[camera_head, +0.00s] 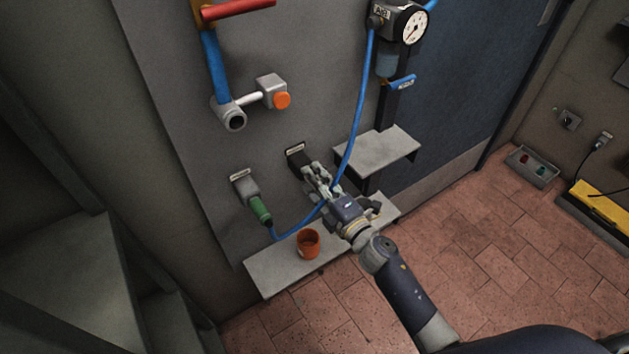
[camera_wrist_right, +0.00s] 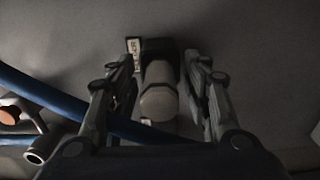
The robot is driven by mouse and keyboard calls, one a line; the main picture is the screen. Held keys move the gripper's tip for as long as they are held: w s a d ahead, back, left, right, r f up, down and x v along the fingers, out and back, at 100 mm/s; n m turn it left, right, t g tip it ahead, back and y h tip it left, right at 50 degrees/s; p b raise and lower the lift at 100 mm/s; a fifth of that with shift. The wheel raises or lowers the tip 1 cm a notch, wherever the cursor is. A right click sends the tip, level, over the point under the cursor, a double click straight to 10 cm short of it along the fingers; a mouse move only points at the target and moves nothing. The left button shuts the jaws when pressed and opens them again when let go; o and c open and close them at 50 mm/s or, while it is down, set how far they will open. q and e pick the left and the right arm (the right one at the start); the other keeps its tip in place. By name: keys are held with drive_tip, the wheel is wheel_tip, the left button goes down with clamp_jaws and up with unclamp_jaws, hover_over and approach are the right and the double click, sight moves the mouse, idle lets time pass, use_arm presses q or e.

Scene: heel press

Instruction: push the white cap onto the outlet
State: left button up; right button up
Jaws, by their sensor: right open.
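A pale whitish cylinder with a round end, which looks like the white cap (camera_wrist_right: 158,101), shows in the right wrist view. It points out from a dark labelled block on the grey wall, which looks like the outlet (camera_wrist_right: 160,50); the block also shows in the head view (camera_head: 297,154). My right gripper (camera_head: 312,175) is open at the wall. In the wrist view its fingers stand on both sides of the cap (camera_wrist_right: 160,95), with gaps visible. In the head view the gripper hides the cap. I cannot tell how far the cap sits on the outlet. My left gripper is not in view.
A blue hose (camera_head: 360,110) hangs beside my right gripper and crosses low in the wrist view. It runs to a green connector (camera_head: 260,210). A brown cup (camera_head: 308,244) stands on the lower shelf (camera_head: 272,278). An upper shelf (camera_head: 380,150) juts out at right.

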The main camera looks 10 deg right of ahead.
clamp_jaws()
drive_tip(key=shift+v, duration=3)
drive_tip(key=s+a+r+p, duration=0.3)
drive_tip(key=a+r+p, duration=0.1)
drive_tip(key=r+p, duration=0.3)
drive_tip(key=s+a+r+p, duration=0.3)
drive_tip(key=a+r+p, duration=0.1)
drive_tip(key=r+p, duration=0.3)
drive_tip(key=s+a+r+p, duration=0.2)
drive_tip(key=a+r+p, duration=0.2)
drive_tip(key=r+p, duration=0.3)
wheel_tip(320, 180, up, 3)
drive_tip(key=shift+s+a, duration=0.3)
drive_tip(key=shift+s, duration=0.1)
idle(0.9)
drive_tip(key=shift+x, duration=2.5)
